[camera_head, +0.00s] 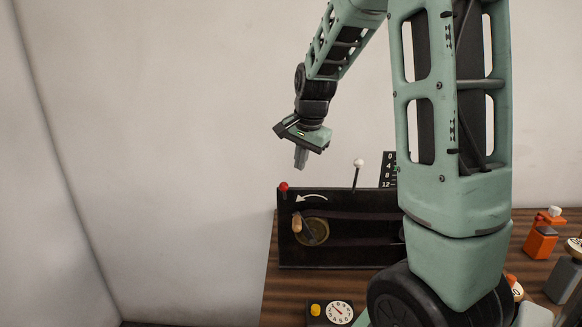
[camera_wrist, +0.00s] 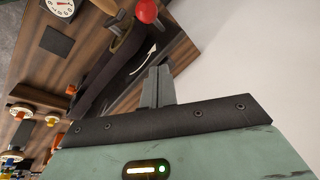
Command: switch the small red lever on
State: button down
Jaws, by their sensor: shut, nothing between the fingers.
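The small red lever shows as a red ball knob (camera_head: 284,187) at the top left corner of the upright black panel (camera_head: 345,262). Its stem is short and hard to make out. The red knob also shows at the top of the wrist view (camera_wrist: 147,11), beyond the fingertips. My gripper (camera_head: 301,160) is shut and empty, pointing down, above and slightly right of the red knob in the head view, and apart from it. The shut fingers also show in the wrist view (camera_wrist: 157,82).
A white-knobbed lever (camera_head: 359,163) stands at the panel's top, right of my gripper. A crank with a wooden handle (camera_head: 297,223) is on the panel front. A dial (camera_head: 339,312) and yellow button (camera_head: 315,310) sit in front. My arm hides the panel's right side.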

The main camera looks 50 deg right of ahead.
aim_at(284, 193)
jog(key=shift+s+a+f+p, duration=0.1)
jog(key=shift+a+f+p, duration=0.45)
jog(key=shift+a, duration=0.4)
jog(key=shift+a+f+p, duration=0.4)
jog(key=shift+a+f, duration=0.15)
jog(key=shift+a, duration=0.35)
jog(key=shift+s+a+f+b, duration=0.35)
jog(key=shift+s+a+f, duration=0.2)
jog(key=shift+s+a, duration=0.1)
